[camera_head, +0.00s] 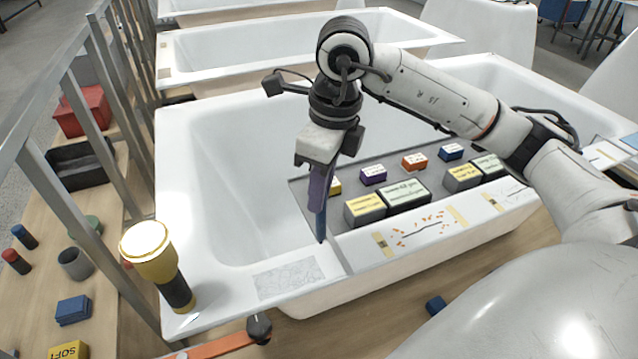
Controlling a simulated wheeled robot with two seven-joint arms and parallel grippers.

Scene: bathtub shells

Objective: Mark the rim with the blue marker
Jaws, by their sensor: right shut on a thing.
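My right gripper (318,186) is shut on the blue marker (320,222) and holds it nearly upright, tip down. The tip is at the near rim (340,262) of the white bathtub shell; I cannot tell whether it touches. Right of the tip, the rim has a pale strip (425,229) with orange flecks and a dark line. Left of the tip, a grey patterned patch (288,277) lies on the rim. My left gripper is not in view.
A yellow and black flashlight (166,268) stands on the tub's left corner. A grey tray (300,188) with several colored blocks lies across the tub. A metal rack (100,190) stands at left. An orange bar (215,347) with a black knob sits below the rim.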

